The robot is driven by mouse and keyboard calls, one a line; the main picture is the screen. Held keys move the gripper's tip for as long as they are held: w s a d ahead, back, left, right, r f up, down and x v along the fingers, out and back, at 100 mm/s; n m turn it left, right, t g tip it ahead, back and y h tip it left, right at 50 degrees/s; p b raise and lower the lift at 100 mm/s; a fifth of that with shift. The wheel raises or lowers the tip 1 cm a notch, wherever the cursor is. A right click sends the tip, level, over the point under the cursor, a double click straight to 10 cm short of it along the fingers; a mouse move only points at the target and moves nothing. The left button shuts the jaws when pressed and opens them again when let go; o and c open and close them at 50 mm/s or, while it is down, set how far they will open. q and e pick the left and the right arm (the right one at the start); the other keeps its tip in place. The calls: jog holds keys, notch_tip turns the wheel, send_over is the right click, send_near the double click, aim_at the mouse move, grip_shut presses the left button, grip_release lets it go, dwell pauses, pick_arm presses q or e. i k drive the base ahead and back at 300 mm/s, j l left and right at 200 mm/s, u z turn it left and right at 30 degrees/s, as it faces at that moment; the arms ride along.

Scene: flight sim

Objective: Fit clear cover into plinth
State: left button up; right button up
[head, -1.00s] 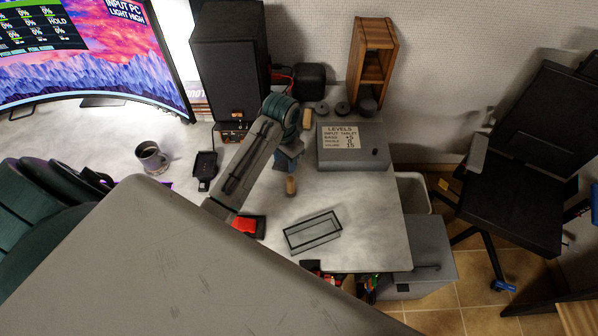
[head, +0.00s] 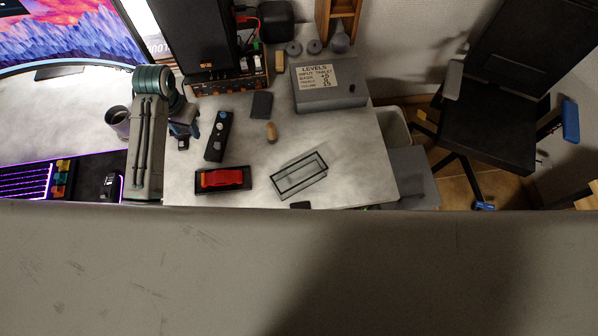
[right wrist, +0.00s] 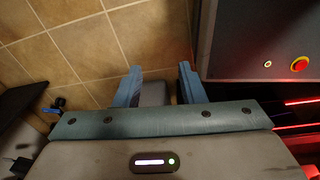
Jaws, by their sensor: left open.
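The clear cover (head: 283,187), a see-through box with dark edges, lies on the right part of the desk. To its left is a black plinth (head: 203,188) with a red object (head: 222,178) on it. The cover and plinth are apart. My left gripper (head: 184,137) has blue fingers and is open and empty, up and left of the plinth, beside a black handheld device. My right gripper (right wrist: 160,70) shows only in the right wrist view; its blue fingers are apart with nothing held between them, over the tiled floor.
A black device (head: 218,135), a wooden peg (head: 271,132) and a dark pad (head: 261,105) lie near the plinth. A grey levels box (head: 330,92) and a speaker (head: 190,40) stand behind. A mug (head: 118,120) is at left, a chair (head: 490,125) at right.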

aim_at(245, 185)
jog(key=u, duration=1)
jog(key=z, duration=1)
jog(key=k+j+z, duration=0.2)
jog(key=k+z, duration=0.2)
jog(key=k+j+z, duration=0.1)
jog(key=k+z, duration=0.3)
